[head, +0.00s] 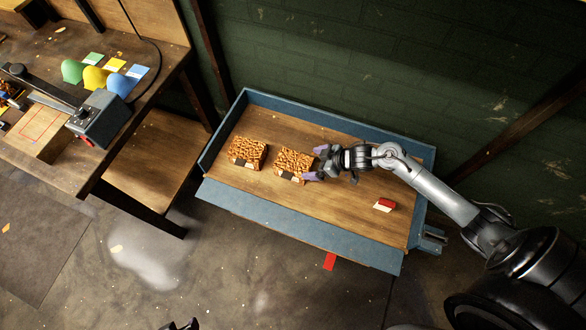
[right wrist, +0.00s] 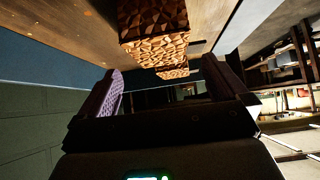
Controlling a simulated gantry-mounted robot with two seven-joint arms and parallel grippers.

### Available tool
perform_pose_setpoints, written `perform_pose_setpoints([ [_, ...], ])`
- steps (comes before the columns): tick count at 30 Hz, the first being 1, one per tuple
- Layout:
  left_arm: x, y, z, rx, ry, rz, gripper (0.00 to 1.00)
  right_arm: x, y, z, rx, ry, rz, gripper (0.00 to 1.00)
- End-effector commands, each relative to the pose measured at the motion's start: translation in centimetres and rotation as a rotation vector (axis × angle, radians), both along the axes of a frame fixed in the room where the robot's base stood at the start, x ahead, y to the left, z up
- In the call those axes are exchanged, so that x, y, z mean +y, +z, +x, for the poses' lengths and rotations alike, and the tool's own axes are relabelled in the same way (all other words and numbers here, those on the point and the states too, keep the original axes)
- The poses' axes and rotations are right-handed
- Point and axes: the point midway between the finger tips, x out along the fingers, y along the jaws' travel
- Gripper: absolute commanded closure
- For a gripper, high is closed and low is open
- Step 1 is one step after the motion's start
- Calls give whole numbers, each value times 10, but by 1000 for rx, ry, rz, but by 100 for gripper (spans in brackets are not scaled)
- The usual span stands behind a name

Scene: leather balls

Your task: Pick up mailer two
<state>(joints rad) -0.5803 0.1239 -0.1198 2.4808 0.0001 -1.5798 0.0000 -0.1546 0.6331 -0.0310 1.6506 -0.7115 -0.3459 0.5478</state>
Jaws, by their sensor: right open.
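Two box-shaped mailers with an orange-brown crackled pattern lie in the blue-walled tray, the left mailer (head: 248,151) and the right mailer (head: 293,163). I see no number on either, so I cannot tell which is mailer two. My right gripper (head: 317,163) is open and empty at the right side of the right mailer, its purple-padded fingers apart. In the right wrist view the near mailer (right wrist: 152,20) is ahead of the open fingers, with the other mailer (right wrist: 172,73) beyond it. A dark tip of what seems my left gripper (head: 181,325) shows at the bottom edge, mostly cut off.
The tray (head: 290,228) has raised blue walls around a wooden floor. A small red and white block (head: 384,205) lies at its right. A workbench (head: 150,85) with coloured pieces stands at the left.

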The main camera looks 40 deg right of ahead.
Motion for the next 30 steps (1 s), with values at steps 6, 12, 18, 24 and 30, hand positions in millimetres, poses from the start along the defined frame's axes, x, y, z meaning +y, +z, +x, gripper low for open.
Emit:
perform_pose_setpoints([
  [6,-2,-4,0,0,6,-8,57,4,-9,7,0,-1,1,0],
  [12,-3,-15,0,1,7,-11,57,11,-28,23,0,-1,2,0],
  [18,-2,-20,0,0,5,-8,57,17,-40,34,0,-1,0,0],
  [24,0,-20,0,1,1,-1,57,18,-42,35,1,-1,-2,0],
  [30,1,-20,0,1,-2,3,57,17,-43,35,3,-2,-3,17],
])
